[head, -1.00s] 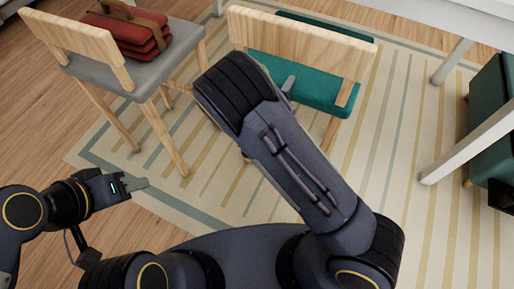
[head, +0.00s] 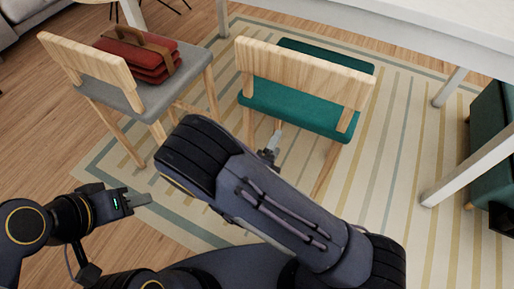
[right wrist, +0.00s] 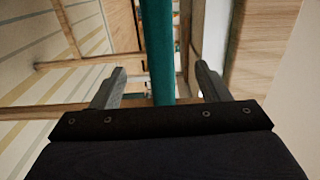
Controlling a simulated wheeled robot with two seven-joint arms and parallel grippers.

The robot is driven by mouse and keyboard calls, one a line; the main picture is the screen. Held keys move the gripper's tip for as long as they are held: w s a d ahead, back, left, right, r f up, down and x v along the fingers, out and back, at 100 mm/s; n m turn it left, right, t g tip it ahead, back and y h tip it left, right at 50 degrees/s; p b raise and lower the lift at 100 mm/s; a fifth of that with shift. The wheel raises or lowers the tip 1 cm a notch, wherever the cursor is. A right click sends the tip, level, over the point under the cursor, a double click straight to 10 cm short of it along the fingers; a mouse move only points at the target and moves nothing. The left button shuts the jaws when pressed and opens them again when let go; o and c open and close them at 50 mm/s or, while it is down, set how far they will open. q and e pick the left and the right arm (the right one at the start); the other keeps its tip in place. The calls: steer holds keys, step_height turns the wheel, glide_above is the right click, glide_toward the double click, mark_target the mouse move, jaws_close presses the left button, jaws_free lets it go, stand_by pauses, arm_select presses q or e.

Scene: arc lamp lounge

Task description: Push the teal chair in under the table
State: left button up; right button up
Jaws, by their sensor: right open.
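The teal chair (head: 300,107) stands upright on the rug in the head view, its pale wooden backrest (head: 305,72) toward me and its seat toward the white table (head: 440,22). The seat appears outside the table's edge. My right gripper (head: 272,147) is just below the near edge of the teal seat, partly hidden by my arm. In the right wrist view it is open (right wrist: 160,68), with the teal seat edge (right wrist: 157,50) in line between its fingers; I cannot tell whether they touch. My left gripper (head: 140,199) is away to the left, its finger gap unclear.
A grey-seated wooden chair (head: 150,96) with a red bag (head: 140,58) on it stands left of the teal chair. White table legs (head: 470,165) stand at the right, with another teal seat (head: 492,125) beside them. Striped rug (head: 400,130) is clear between the chair and that leg.

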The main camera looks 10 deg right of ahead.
steer(key=s+d+r+m+g+y, duration=0.3)
steer(key=s+d+m+g, duration=0.45)
steer(key=m, duration=0.85)
steer(key=s+d+r+m+g+y, duration=0.3)
steer(key=s+d+m+g, duration=0.45)
steer(key=m, duration=0.85)
steer(key=s+a+r+m+t+y+p, duration=0.1)
steer(key=r+m+p, duration=0.4)
steer(key=r, duration=0.6)
steer(key=s+a+r+m+t+y+p, duration=0.1)
steer(key=r+m+y+p, duration=0.3)
steer(key=r+p, duration=0.6)
steer(key=s+a+r+m+t+y+p, duration=0.2)
steer(key=r+m+p, duration=0.5)
steer(key=r, duration=0.4)
steer(key=shift+a+r+m+t+y+p, duration=0.35)
steer(key=shift+a+t+p, duration=0.25)
steer(key=shift+t, duration=0.2)
